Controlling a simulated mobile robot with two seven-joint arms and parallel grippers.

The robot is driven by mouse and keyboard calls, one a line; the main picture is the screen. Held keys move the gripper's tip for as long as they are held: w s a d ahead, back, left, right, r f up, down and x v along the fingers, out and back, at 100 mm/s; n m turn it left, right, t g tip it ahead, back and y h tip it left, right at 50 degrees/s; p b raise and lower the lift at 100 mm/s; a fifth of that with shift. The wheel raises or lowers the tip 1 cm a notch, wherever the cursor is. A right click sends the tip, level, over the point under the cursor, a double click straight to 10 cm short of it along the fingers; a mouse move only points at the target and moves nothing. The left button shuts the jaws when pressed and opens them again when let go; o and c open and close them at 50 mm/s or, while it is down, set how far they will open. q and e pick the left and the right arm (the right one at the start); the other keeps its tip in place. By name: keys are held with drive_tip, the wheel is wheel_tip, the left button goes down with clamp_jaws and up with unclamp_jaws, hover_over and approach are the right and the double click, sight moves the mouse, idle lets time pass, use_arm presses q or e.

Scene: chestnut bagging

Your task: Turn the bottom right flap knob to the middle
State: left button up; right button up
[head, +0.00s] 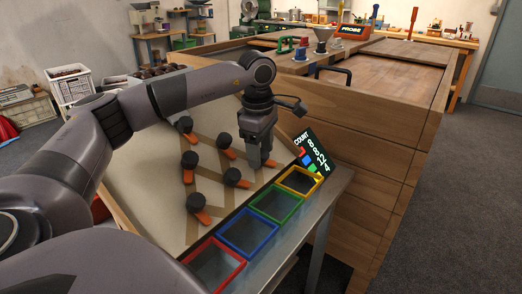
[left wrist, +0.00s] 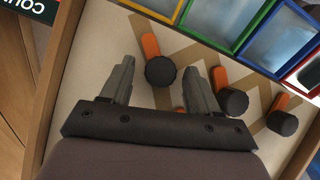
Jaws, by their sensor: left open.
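The sloped board (head: 150,170) carries several black knobs with orange flaps. My left gripper (head: 262,160) is over the bottom right knob, the one nearest the count sign, and hides most of it in the head view. Its orange flap (head: 271,162) shows beside the fingers. In the left wrist view the black bottom right knob (left wrist: 160,72) lies between the two open fingers of my left gripper (left wrist: 158,66), near their tips. Its flap (left wrist: 150,45) points toward the bins. My right gripper is not in view.
Two other bottom-row knobs, the middle one (head: 232,175) and the left one (head: 195,202), sit to the left. Red (head: 238,264), blue (head: 222,240), green (head: 250,210) and yellow (head: 317,187) bins line the board's lower edge. A wooden cabinet (head: 375,160) stands right.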

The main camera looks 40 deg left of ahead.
use_arm(q)
drive_tip(key=shift+f, duration=0.1)
drive_tip(key=c, duration=1)
drive_tip(key=p, duration=0.1)
drive_tip(key=m+g+p, duration=0.1)
drive_tip(key=p, duration=0.1)
drive_tip(key=shift+r+m, duration=0.2)
drive_tip(key=shift+m, duration=0.1)
drive_tip(key=shift+c, duration=0.2)
drive_tip(key=m+g+p, duration=0.1)
drive_tip(key=m+p, duration=0.1)
drive_tip(key=p, duration=0.1)
drive_tip(key=shift+w, duration=0.15)
drive_tip(key=shift+w+f+m+g+p, duration=0.15)
drive_tip(key=shift+m+g+p, duration=0.35)
drive_tip(key=shift+m+p, duration=0.3)
drive_tip(key=shift+f+m+g+p, duration=0.1)
drive_tip(key=shift+m+g+p, duration=0.25)
drive_tip(key=shift+m, duration=0.45)
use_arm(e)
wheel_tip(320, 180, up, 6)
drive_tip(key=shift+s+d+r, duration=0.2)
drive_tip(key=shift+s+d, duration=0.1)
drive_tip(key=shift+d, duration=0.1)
use_arm(q)
drive_tip(key=o, duration=1)
drive_tip(key=shift+o, duration=0.2)
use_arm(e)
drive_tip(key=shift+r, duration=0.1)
